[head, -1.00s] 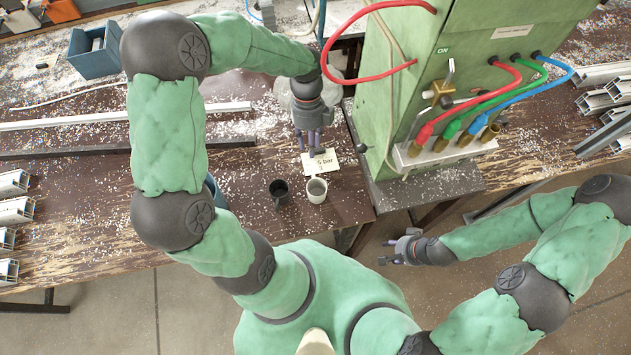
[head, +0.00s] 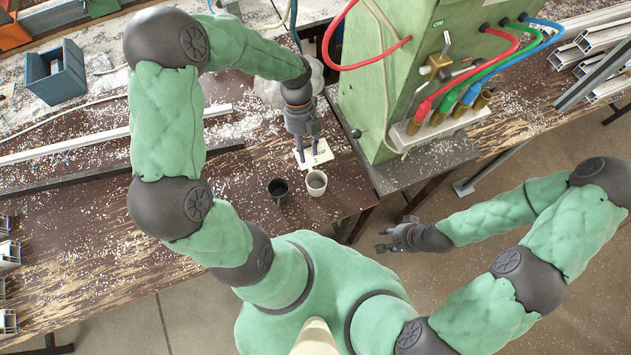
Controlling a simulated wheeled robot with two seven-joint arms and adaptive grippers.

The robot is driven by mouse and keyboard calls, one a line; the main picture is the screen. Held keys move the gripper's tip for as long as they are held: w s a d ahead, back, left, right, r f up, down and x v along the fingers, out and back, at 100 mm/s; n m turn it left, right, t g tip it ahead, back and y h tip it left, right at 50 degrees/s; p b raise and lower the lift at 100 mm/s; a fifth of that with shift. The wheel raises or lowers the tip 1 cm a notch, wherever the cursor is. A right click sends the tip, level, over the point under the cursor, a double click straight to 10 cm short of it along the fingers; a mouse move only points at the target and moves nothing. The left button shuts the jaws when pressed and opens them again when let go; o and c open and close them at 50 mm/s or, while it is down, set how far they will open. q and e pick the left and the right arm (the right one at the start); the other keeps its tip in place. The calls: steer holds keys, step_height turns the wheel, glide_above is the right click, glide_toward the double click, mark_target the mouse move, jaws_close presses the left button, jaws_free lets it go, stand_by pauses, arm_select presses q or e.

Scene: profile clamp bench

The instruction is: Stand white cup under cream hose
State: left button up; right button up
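The white cup (head: 316,185) stands upright near the front edge of the brown bench, right of a dark cup (head: 278,188). A cream hose (head: 384,35) runs down the left side of the green machine; its lower end is hard to make out. My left gripper (head: 308,158) points down behind the white cup, apart from it. Its fingers show a gap and overlap a small white card (head: 315,153) in the picture; I cannot tell whether they touch it. My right gripper (head: 391,234) is empty beyond the bench's front edge, its fingers apart.
The green machine (head: 400,100) stands on a dark base right of the cups. Red, green and blue hoses plug into its front, and a red hose loops on its left. Metal profiles lie at left and upper right. A blue-grey bin (head: 55,85) stands at back left. Shavings litter the bench.

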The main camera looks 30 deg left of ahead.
mark_target(314, 180)
arm_select(q)
steer(key=x, duration=0.3)
steer(key=b+x, duration=0.1)
steer(key=x, duration=0.1)
steer(key=shift+d, duration=0.25)
jaws_close()
